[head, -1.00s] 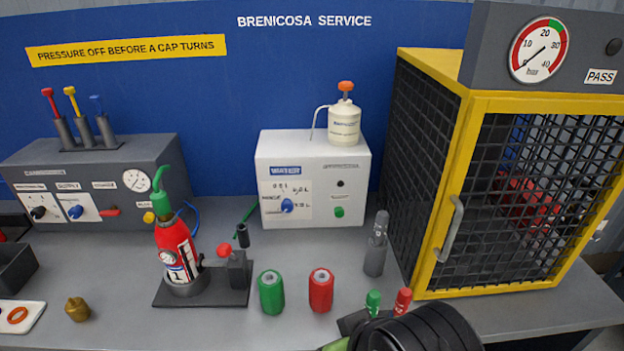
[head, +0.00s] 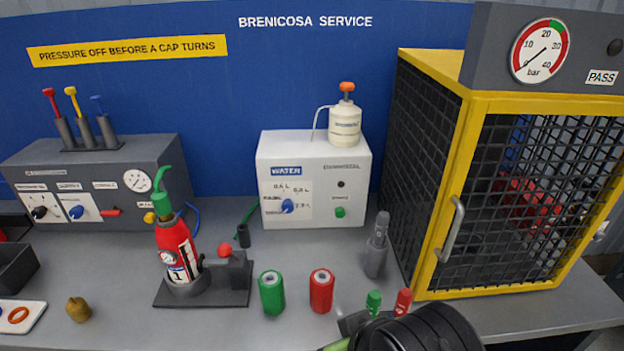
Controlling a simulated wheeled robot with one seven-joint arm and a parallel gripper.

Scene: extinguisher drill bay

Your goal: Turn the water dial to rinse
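The water dial is a small blue knob (head: 288,206) on the front of the white water box (head: 345,210), under the blue WATER label. Small printed marks ring it, including litre amounts; the left mark is too blurred to read surely, and I cannot tell which mark the knob points at.
A red extinguisher (head: 176,250) with a green top stands in a dark stand at left. Green (head: 271,294) and red (head: 321,291) cylinders and a grey bottle (head: 376,252) stand before the box. A yellow-framed cage (head: 437,240) fills the right. Bench between box and cylinders is mostly clear.

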